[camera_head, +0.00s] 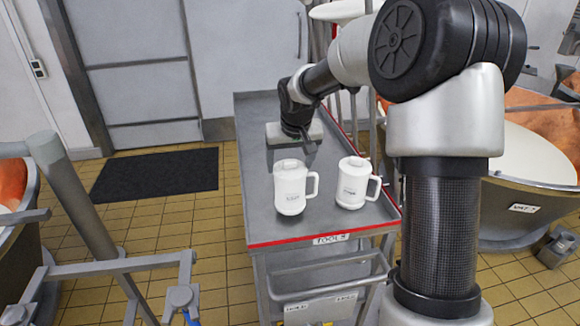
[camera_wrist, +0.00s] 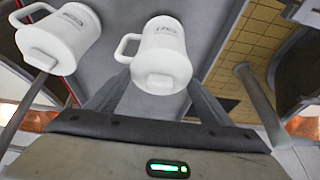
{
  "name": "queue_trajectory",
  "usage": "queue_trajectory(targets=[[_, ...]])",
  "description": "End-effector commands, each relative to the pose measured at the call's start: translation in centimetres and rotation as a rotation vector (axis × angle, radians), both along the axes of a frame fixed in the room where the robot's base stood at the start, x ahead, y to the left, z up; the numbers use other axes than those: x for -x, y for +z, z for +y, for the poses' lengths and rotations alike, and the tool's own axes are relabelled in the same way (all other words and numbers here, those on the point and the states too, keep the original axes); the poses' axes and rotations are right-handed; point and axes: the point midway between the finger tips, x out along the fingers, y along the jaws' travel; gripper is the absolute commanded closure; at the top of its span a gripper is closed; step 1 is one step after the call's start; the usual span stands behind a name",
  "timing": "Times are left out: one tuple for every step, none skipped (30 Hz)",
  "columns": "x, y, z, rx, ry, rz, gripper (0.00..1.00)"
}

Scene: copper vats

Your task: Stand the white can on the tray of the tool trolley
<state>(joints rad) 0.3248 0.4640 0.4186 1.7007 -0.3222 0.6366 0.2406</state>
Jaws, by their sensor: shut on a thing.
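Two white cans with side handles show upright over the tray (camera_head: 232,195) of the tool trolley, which has a red front edge and a "TOOLS" label. The left can (camera_head: 290,190) has its handle to the right. My gripper (camera_head: 292,158) reaches it from behind and is shut on it. In the wrist view this can (camera_wrist: 163,58) sits between my two fingers (camera_wrist: 160,80). Whether its base touches the tray is unclear. The right can (camera_head: 352,184) stands on the tray beside it, apart from my gripper; it also shows in the wrist view (camera_wrist: 58,38). The small print is unreadable.
A black mat (camera_head: 155,174) lies on the yellow tiles left of the trolley. A copper vat (camera_head: 530,165) stands close on the right. Grey metal rails (camera_head: 75,195) stand at the front left. The tray is bare to the left of the cans.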

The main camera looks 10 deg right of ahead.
Motion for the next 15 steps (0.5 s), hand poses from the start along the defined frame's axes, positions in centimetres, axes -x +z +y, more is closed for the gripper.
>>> queue_trajectory(targets=[[0.0,-0.9,0.0,-0.001,0.000,0.003,0.64],[0.1,-1.3,0.0,-0.001,-0.001,0.003,0.64],[0.1,-1.6,0.0,-0.001,0.000,0.002,0.64],[0.0,-1.7,0.0,-0.001,0.000,0.000,0.64],[0.0,-1.8,0.0,-0.001,0.000,-0.001,0.64],[0.0,-1.7,0.0,-0.001,0.000,-0.002,0.64],[0.0,-1.7,0.0,-0.001,0.000,-0.002,0.64],[0.0,-1.7,0.0,-0.001,0.000,-0.001,0.64],[0.0,-1.7,0.0,-0.001,0.000,-0.001,0.64],[0.0,-1.7,0.0,-0.001,0.000,-0.001,0.64],[0.0,-1.8,0.0,-0.001,0.000,-0.001,0.64],[0.0,-1.9,0.0,-0.001,0.000,-0.001,0.64],[0.0,-2.1,0.0,-0.001,0.000,-0.001,0.64],[0.0,-2.1,0.0,-0.001,0.000,0.000,0.24],[0.0,-2.0,0.0,-0.001,0.000,0.000,0.18]])
